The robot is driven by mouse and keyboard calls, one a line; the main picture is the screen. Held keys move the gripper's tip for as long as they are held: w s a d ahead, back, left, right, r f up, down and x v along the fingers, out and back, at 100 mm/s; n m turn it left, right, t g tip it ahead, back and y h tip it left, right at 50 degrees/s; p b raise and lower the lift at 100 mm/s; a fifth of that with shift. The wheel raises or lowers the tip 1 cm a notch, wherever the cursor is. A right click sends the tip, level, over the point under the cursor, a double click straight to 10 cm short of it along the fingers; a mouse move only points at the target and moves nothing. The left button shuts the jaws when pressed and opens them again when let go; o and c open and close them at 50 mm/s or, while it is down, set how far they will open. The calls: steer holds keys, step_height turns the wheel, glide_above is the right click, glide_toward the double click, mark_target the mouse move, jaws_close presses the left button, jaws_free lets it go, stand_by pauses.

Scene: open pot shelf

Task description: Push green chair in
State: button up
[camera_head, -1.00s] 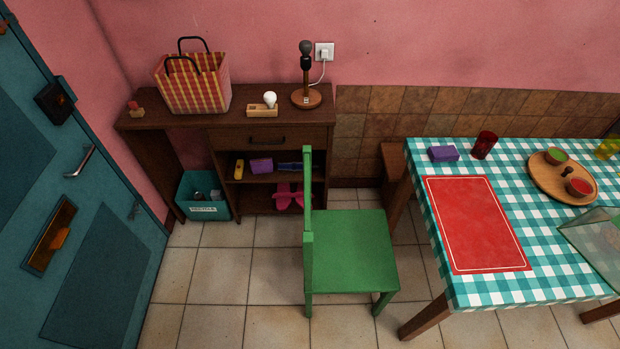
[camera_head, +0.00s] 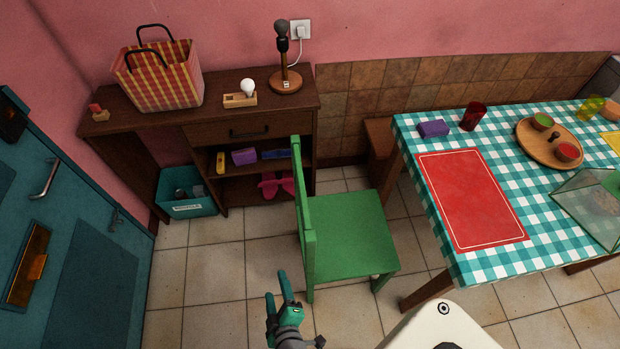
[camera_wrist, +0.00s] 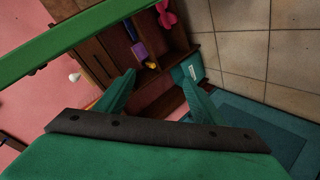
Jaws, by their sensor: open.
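The green chair (camera_head: 348,250) stands on the tiled floor left of the table (camera_head: 470,188), its back on the left and its seat towards the table. A gap of floor lies between the seat and the table's left edge. My gripper (camera_head: 282,283) is open and empty, in front of and left of the chair, apart from it. In the wrist view my gripper (camera_wrist: 158,92) shows two spread fingers with nothing between them. A green bar (camera_wrist: 75,35), seemingly part of the chair, crosses the upper left there.
A wooden desk (camera_head: 227,130) with a basket (camera_head: 160,78), lamp (camera_head: 285,60) and open shelves stands against the back wall. A teal bin (camera_head: 187,207) sits under it. A teal door (camera_head: 75,235) is at left. A brown bench (camera_head: 379,142) stands behind the chair. Floor left of the chair is clear.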

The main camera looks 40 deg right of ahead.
steer(key=w+d+r+g+h, duration=0.25)
steer(key=w+d+h, duration=0.35)
steer(key=w+d, duration=0.4)
steer(key=w+d+r+m+g+h, duration=0.45)
steer(key=d+r+h, duration=0.25)
steer(key=r, duration=0.5)
steer(key=w+d+n, duration=0.1)
steer(key=w+d, duration=0.1)
steer(key=d, duration=0.7)
steer(key=shift+w+d+f, duration=0.2)
steer(key=shift+f, duration=0.1)
steer(key=shift+a, duration=0.1)
steer(key=c, duration=1.5)
